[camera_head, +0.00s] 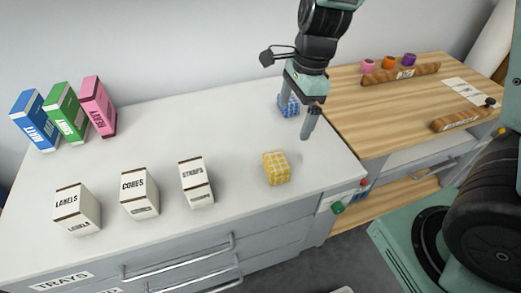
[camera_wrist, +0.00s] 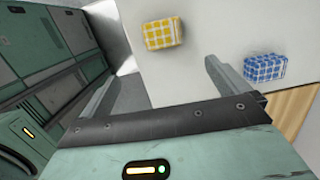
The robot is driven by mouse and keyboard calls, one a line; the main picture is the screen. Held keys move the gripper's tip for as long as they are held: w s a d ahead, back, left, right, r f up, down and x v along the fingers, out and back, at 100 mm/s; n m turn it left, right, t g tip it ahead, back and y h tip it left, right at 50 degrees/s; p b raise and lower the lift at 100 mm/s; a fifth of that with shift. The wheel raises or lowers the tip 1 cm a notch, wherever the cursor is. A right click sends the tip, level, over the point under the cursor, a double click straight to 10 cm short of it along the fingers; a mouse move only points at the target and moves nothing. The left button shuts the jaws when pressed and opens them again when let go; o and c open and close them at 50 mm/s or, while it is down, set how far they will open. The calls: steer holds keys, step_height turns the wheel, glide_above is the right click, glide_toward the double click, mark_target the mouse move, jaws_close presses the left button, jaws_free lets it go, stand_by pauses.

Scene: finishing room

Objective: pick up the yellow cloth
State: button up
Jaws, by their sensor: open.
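The yellow cloth (camera_head: 276,168) is a folded, yellow-and-white checked block lying on the white counter near its front right part. It also shows in the wrist view (camera_wrist: 163,33), beyond the fingers and apart from them. My gripper (camera_head: 299,120) is open and empty above the counter, behind and to the right of the yellow cloth in the head view. Its two fingers also show in the wrist view (camera_wrist: 160,85). A blue checked cloth (camera_head: 289,105) lies farther back, partly hidden by a finger in the head view; it also shows in the wrist view (camera_wrist: 264,68).
Blue (camera_head: 35,120), green (camera_head: 66,112) and pink boxes (camera_head: 98,106) stand at back left. A wooden top (camera_head: 370,115) adjoins on the right. The counter around the yellow cloth is clear.

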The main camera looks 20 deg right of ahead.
steer(key=b, duration=0.2)
glide_toward(277, 160)
step_height(277, 160, down, 5)
steer(key=shift+f, duration=0.1)
steer(key=shift+a+f, duration=0.3)
steer(key=shift+f, duration=0.6)
steer(key=shift+a+f, duration=0.25)
steer(key=shift+f, duration=0.65)
steer(key=shift+a+f, duration=0.3)
steer(key=shift+f, duration=0.6)
steer(key=c, duration=0.9)
